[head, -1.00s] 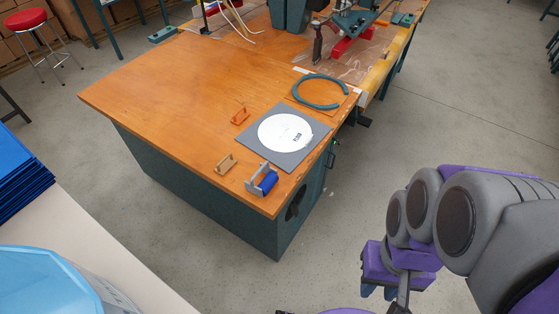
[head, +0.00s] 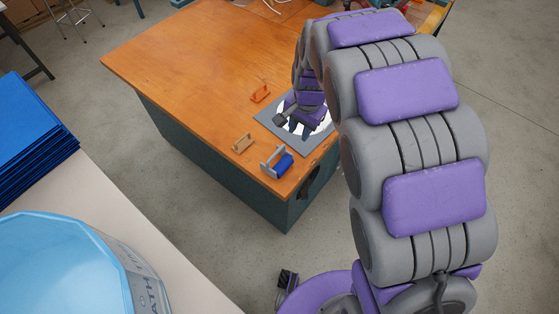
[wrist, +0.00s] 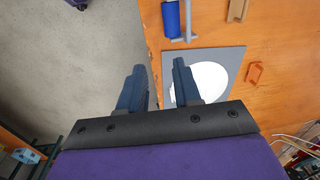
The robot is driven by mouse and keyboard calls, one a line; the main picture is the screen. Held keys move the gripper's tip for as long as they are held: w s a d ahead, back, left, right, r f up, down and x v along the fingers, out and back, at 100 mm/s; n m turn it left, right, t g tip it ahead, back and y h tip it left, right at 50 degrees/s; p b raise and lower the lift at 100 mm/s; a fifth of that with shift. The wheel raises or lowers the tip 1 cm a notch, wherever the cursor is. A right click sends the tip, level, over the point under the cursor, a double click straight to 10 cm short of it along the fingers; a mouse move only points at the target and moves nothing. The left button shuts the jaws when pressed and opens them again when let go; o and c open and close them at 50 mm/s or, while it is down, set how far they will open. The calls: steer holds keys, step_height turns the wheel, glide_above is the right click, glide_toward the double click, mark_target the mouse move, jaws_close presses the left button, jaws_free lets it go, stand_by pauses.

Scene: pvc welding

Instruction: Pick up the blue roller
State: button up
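The blue roller (head: 284,165) sits in a grey holder (head: 268,158) near the front corner of the wooden table (head: 190,70). It also shows at the top of the wrist view (wrist: 171,18), with its grey holder beside it. My gripper (head: 299,129) hangs over the grey square plate with the white disc, behind the roller in the head view. In the wrist view my gripper (wrist: 158,85) has its two dark blue fingers apart with nothing between them. The roller lies beyond the fingertips, apart from them.
A tan holder (head: 243,142) and an orange holder (head: 260,93) stand on the table to the left. The grey plate (wrist: 234,52) with a white disc lies beside the roller. A pale blue container (head: 70,265) and blue stack (head: 30,140) are at lower left.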

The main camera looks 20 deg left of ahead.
glide_toward(277, 152)
step_height(277, 152, down, 5)
steer(key=shift+s+a+r+b, duration=0.15)
steer(key=shift+a+b, duration=0.05)
steer(key=shift+b, duration=0.85)
steer(key=shift+w+a+f+b, duration=0.1)
steer(key=shift+f+b, duration=0.25)
steer(key=shift+f, duration=0.7)
steer(key=shift+w+a+f+b, duration=0.15)
steer(key=shift+f+b, duration=0.15)
steer(key=shift+f, duration=0.7)
steer(key=shift+w+a+f+b, duration=0.1)
steer(key=shift+f+b, duration=0.25)
steer(key=shift+f, duration=0.7)
steer(key=shift+r, duration=0.1)
jaws_close()
